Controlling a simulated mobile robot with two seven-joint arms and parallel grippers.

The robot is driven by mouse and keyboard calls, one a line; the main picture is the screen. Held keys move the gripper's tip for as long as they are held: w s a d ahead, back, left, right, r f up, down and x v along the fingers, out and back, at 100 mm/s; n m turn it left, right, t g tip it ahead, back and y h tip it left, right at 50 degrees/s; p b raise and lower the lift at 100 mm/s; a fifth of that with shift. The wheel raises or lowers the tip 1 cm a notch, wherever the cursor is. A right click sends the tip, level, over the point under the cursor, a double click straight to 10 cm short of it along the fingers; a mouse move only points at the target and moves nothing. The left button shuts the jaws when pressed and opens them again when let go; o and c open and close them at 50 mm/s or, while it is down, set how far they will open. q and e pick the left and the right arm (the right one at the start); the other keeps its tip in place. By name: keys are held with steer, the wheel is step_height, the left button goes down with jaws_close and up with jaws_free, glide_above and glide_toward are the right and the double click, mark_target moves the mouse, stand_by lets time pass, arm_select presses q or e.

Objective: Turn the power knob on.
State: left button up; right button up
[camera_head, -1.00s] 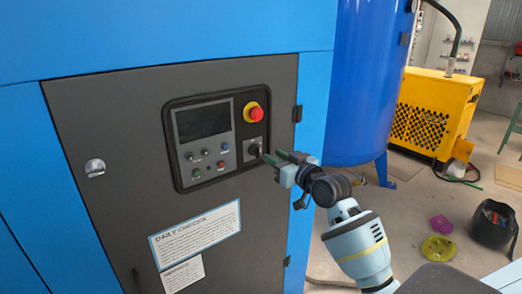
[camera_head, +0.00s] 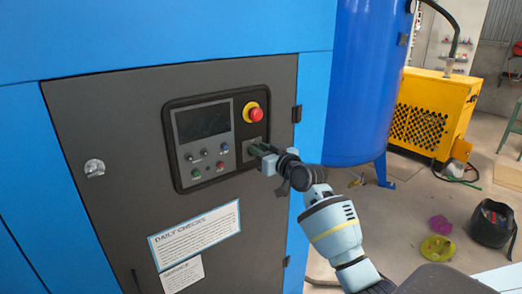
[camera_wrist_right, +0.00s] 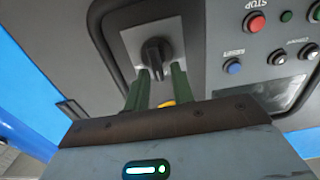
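The black power knob (camera_wrist_right: 157,52) sits on a light square plate (camera_wrist_right: 140,40) on the control panel, in the right wrist view. Its grip part points toward my fingers. My right gripper (camera_wrist_right: 161,72) has its two green fingers apart, with the tips at either side of the knob's near end. I cannot tell whether they touch it. In the head view my right gripper (camera_head: 259,150) is in front of the plate, below the red emergency stop button (camera_head: 252,112), and hides the knob. My left gripper is not in view.
The control panel (camera_head: 177,181) also holds a dark screen (camera_head: 203,121) and several small buttons. It sits in a grey cabinet door (camera_head: 90,110) with a round latch (camera_head: 95,168). A blue tank (camera_head: 362,80) and a yellow machine (camera_head: 432,105) stand to the right.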

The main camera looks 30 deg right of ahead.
jaws_close()
steer(key=m, duration=0.2)
steer(key=shift+d+m+p, duration=0.2)
steer(key=shift+m+p, duration=0.2)
steer(key=m, duration=0.5)
steer(key=f+m, duration=0.1)
steer(key=m, duration=0.4)
steer(key=d+f+m, duration=0.1)
steer(key=m, duration=0.4)
steer(key=shift+w+d+f, duration=0.1)
steer(key=shift+f, duration=0.05)
stand_by(0.4)
